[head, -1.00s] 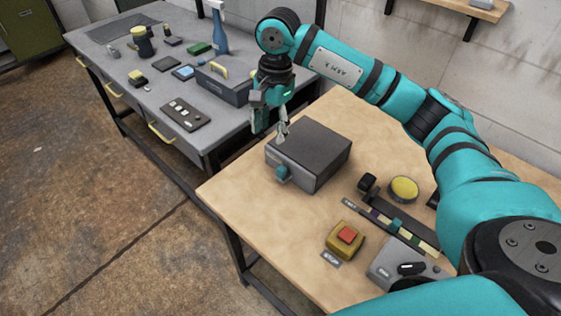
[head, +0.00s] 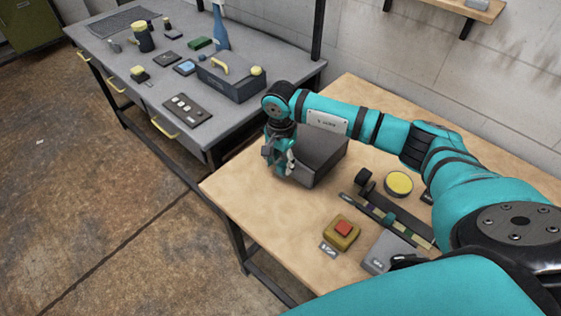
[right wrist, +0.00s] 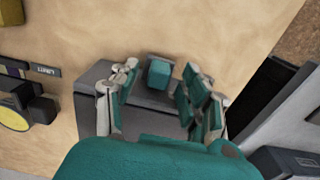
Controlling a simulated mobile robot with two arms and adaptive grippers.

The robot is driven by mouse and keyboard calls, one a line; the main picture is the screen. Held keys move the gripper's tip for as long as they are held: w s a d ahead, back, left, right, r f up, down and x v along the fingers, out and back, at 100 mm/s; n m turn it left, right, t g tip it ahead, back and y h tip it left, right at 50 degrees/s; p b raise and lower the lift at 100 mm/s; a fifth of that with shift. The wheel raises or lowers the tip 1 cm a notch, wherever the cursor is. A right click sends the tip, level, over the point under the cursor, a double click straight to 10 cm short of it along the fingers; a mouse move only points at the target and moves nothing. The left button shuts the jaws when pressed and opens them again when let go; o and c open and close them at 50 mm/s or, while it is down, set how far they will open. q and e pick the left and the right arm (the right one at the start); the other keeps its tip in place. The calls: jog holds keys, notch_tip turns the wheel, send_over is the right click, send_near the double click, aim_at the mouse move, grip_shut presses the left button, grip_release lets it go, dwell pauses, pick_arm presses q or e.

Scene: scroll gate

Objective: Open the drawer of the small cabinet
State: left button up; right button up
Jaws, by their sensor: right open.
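The small cabinet is a dark grey box (head: 325,152) on the wooden table, partly hidden behind my right gripper (head: 281,168). In the right wrist view the cabinet (right wrist: 88,112) lies below the fingers, with a teal drawer handle (right wrist: 159,73) standing out from its front. My right gripper (right wrist: 161,82) is open, pointing down, with one finger on each side of the handle. I see gaps between the fingers and the handle, and cannot tell of any contact. The drawer looks shut. My left gripper is not in view.
On the wooden table (head: 253,202) are a red button on a yellow base (head: 343,230), a round yellow-topped thing (head: 398,183) and a strip with a slider (head: 390,216). A grey workbench (head: 225,128) stands at the left with a toolbox (head: 232,80). The table in front of the cabinet is clear.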

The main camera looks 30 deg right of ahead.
jog(key=shift+f, duration=0.9)
jog(key=shift+c, duration=0.2)
grip_shut()
